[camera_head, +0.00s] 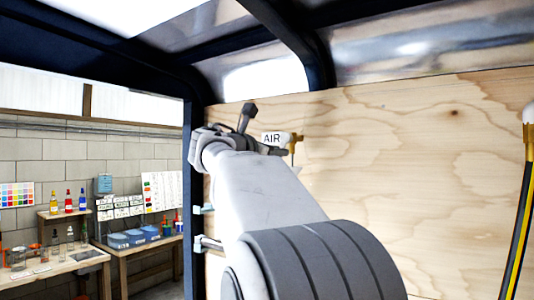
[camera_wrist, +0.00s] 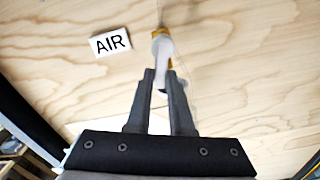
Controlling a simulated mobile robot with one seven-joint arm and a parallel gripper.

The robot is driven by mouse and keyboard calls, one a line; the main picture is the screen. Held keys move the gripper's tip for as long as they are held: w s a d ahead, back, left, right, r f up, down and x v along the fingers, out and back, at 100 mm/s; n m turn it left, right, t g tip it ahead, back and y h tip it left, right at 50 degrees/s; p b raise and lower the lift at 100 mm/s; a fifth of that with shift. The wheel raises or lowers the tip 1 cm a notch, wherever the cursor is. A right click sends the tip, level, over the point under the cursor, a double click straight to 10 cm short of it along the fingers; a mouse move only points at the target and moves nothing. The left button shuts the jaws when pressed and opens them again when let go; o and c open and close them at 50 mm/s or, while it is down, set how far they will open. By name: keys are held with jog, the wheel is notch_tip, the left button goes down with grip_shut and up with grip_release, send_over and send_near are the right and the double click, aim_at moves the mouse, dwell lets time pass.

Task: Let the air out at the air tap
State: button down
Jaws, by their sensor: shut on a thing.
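The air tap (camera_wrist: 161,45) has a brass-yellow top and a white part below it, set against the plywood wall. In the head view only a small brass and white piece of the air tap (camera_head: 295,140) shows past my arm. A white label reading AIR (camera_wrist: 110,42) is on the wall to its left; it also shows in the head view (camera_head: 271,139). My gripper (camera_wrist: 161,80) has its two dark fingers close around the white part of the tap. The fingers hide part of the tap, so its exact handle position cannot be told.
The plywood wall (camera_head: 420,150) fills the right side, framed by dark blue beams. A yellow and black hose or strap (camera_head: 520,210) hangs at the far right. Workbenches with bottles and blue boxes (camera_head: 130,238) stand outside at left.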

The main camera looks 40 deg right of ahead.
jog(key=shift+w+a+r+m+b, duration=0.15)
jog(key=shift+w+r+m+b, duration=0.3)
jog(key=shift+m, duration=1.9)
jog(key=shift+w+a+r+m+b, duration=0.25)
jog(key=shift+r+m, duration=0.4)
jog(key=shift+m, duration=1.75)
jog(key=shift+w+a+r+m+b, duration=0.15)
jog(key=shift+w+r+m, duration=0.35)
jog(key=shift+m, duration=1.85)
jog(key=shift+s+d+r, duration=0.1)
jog(key=shift+s, duration=0.05)
jog(key=c, duration=0.8)
grip_release()
jog(key=b+v, duration=0.4)
jog(key=v, duration=1.3)
